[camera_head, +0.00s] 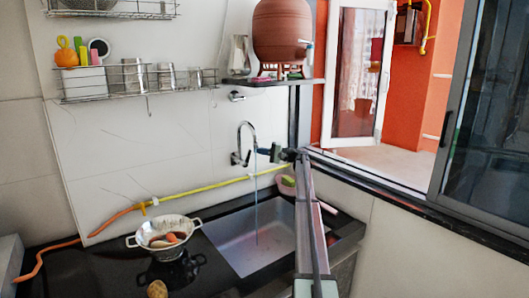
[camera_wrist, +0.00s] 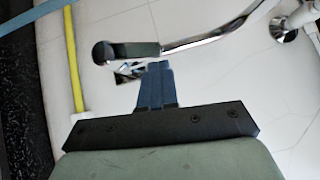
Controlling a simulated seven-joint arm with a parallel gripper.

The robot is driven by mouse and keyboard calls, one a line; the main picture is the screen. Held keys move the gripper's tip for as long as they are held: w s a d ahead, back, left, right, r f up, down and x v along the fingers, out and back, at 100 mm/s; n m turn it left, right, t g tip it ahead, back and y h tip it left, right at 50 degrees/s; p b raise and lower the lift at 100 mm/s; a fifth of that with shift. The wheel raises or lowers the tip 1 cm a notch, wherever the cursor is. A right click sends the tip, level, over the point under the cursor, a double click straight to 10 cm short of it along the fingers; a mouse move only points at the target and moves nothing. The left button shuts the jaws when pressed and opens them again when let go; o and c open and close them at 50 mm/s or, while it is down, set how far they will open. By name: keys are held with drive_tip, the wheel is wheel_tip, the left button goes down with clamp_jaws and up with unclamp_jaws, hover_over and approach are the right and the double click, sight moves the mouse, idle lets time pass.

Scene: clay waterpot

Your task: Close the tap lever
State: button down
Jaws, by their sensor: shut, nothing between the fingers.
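The chrome tap (camera_head: 247,140) is on the back wall above the sink, its spout curving over. A thin blue stream of water (camera_head: 256,215) drops from the spout into the sink. In the wrist view a curved chrome rod with a dark rounded end (camera_wrist: 105,52) lies just past my fingertips; it looks like the lever, but I cannot be sure. The lever is not distinct in the head view. My gripper (camera_head: 258,151) is right beside the tap, pointing at the wall. Its blue fingers (camera_wrist: 158,66) are shut and empty, close to the rod; contact is unclear.
A yellow hose (camera_head: 190,188) runs along the wall. A clay pot (camera_head: 281,32) stands on a shelf above. The window is at the right.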

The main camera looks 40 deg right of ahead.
drive_tip(key=shift+a, duration=0.15)
drive_tip(key=shift+a+r+n+g+h, duration=0.3)
drive_tip(key=shift+a+r+n, duration=0.15)
drive_tip(key=shift+a, duration=0.15)
drive_tip(key=shift+a+r+n+g+h, duration=0.3)
drive_tip(key=shift+a+r+n, duration=0.15)
drive_tip(key=shift+a, duration=0.15)
drive_tip(key=shift+d, duration=0.1)
drive_tip(key=w+d+r+v, duration=0.1)
drive_tip(key=v, duration=1.1)
drive_tip(key=shift+w+d, duration=0.15)
drive_tip(key=shift+d, duration=0.5)
